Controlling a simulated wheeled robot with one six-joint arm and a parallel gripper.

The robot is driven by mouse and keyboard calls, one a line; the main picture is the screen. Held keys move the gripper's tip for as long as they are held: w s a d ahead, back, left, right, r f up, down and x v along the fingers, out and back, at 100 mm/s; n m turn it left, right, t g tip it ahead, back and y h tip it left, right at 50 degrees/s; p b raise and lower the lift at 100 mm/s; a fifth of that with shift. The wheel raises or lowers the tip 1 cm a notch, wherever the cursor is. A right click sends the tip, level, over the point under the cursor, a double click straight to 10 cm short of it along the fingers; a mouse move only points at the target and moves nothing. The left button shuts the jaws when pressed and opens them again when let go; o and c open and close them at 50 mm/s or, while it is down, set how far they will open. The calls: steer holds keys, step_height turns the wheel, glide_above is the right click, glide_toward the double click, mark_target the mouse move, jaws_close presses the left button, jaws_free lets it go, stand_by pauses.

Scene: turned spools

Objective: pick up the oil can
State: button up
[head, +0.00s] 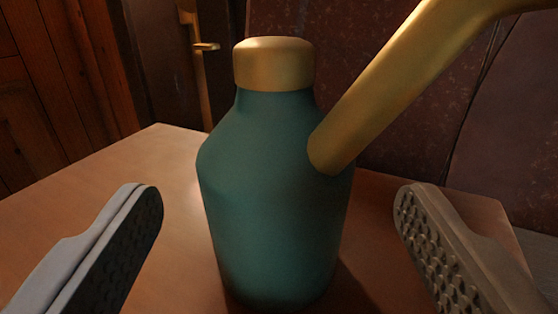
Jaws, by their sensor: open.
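The oil can (270,205) stands upright on a wooden table (175,185) in the middle of the head view. It has a teal body, a brass-coloured cap (273,64) and a thick brass spout (395,85) rising to the upper right. My gripper (279,215) is open, with one textured finger to the left of the can and the other to its right. Both fingers appear apart from the can, with gaps on each side. The bottom of the can is close to the lower picture edge.
The spout reaches over the right finger's side, well above it. The table's far corner (157,127) shows at the left. Behind stand a wooden panelled surface (60,90) with a brass handle (206,46) nearby and a dark reddish surface (400,140). The tabletop around the can looks clear.

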mark_target(274, 233)
steer(key=w, duration=0.4)
steer(key=shift+a+f, duration=0.1)
steer(key=shift+a, duration=0.05)
steer(key=c, duration=1.1)
steer(key=shift+o, duration=0.2)
